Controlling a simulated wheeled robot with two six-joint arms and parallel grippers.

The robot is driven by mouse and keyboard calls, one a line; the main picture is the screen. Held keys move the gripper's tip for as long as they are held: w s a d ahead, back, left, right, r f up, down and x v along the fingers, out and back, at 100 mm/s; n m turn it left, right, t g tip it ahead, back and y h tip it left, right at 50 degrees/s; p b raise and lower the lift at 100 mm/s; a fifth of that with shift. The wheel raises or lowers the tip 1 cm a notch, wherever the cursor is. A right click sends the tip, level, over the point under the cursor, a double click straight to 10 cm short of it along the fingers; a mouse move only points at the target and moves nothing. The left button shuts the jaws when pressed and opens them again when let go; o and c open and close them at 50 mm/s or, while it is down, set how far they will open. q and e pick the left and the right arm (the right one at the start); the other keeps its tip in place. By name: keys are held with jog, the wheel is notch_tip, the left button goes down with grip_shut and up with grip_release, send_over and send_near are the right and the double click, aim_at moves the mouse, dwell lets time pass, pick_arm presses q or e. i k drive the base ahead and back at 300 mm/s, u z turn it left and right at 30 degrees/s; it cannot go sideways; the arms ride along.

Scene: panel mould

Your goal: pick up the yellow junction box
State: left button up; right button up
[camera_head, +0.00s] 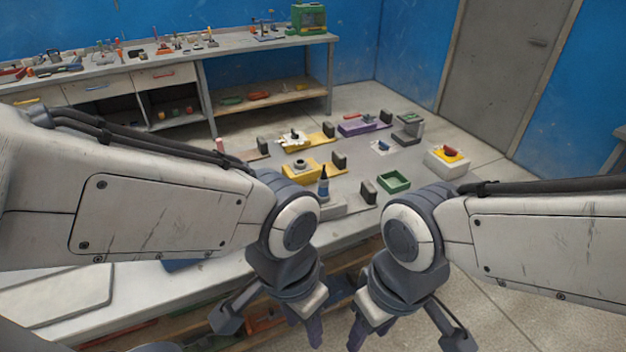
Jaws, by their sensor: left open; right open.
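A yellow block-like piece (297,175) with a round grey part on top sits mid-table; it looks like the junction box, though I cannot be certain. Another yellow and red piece (450,154) sits in a white box (447,169) at the table's right end. My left gripper (270,325) is open and empty, low in front of the table's near edge. My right gripper (405,335) is open and empty to its right. Both are well short of the yellow pieces and touch neither. My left arm hides part of the table.
A green tray (394,182), a dark bottle (323,184) and several dark upright blocks stand on the grey table. A purple piece (362,125) lies farther back. A cluttered workbench (150,75) lines the blue wall. Open floor lies at right.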

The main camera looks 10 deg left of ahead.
aim_at(305, 172)
jog(key=z, duration=0.9)
jog(key=i, duration=1.75)
jog(key=u, duration=0.95)
